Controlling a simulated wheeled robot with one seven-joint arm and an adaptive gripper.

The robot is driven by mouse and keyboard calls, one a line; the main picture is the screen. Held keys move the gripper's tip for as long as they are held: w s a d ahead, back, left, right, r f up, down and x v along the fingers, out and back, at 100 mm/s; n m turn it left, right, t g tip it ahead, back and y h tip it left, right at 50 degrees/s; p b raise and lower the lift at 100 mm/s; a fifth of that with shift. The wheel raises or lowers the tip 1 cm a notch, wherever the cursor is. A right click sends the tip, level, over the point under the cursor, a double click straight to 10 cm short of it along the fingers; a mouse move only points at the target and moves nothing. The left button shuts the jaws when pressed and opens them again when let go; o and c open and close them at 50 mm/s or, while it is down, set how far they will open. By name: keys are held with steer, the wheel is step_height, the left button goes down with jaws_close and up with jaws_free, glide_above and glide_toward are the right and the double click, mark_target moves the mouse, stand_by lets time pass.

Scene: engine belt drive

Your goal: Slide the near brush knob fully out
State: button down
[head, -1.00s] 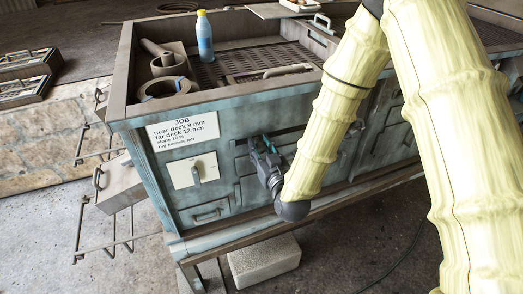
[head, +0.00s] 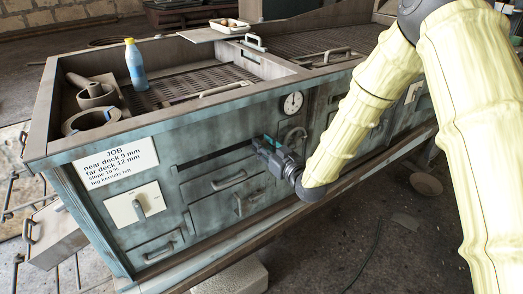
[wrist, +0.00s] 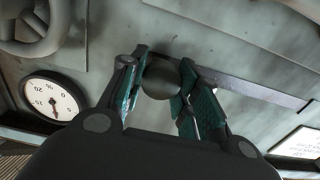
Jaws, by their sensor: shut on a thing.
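The near brush knob (wrist: 161,78) is a dark round knob between the two green-padded fingers in the wrist view. My gripper (wrist: 163,88) is shut on it. In the head view my gripper (head: 263,147) is against the machine's blue-green front panel and hides the knob. A long narrow slot (head: 213,155) runs left from my gripper in the head view. In the wrist view the slot (wrist: 255,89) runs right from the knob, which sits at the slot's visible end.
A dial gauge (head: 292,103) is right of and above my gripper. Drawer handles (head: 229,180) stick out below the slot. A job label (head: 114,162) and a switch plate (head: 139,205) are at the left. A blue bottle (head: 135,64) stands on top.

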steer(key=shift+w+d+r, duration=0.1)
steer(key=shift+w+d, duration=0.05)
steer(key=shift+d, duration=0.05)
steer(key=c, duration=1)
jaws_free()
steer(key=shift+d, duration=0.1)
steer(key=shift+c, duration=0.2)
steer(key=v, duration=1.2)
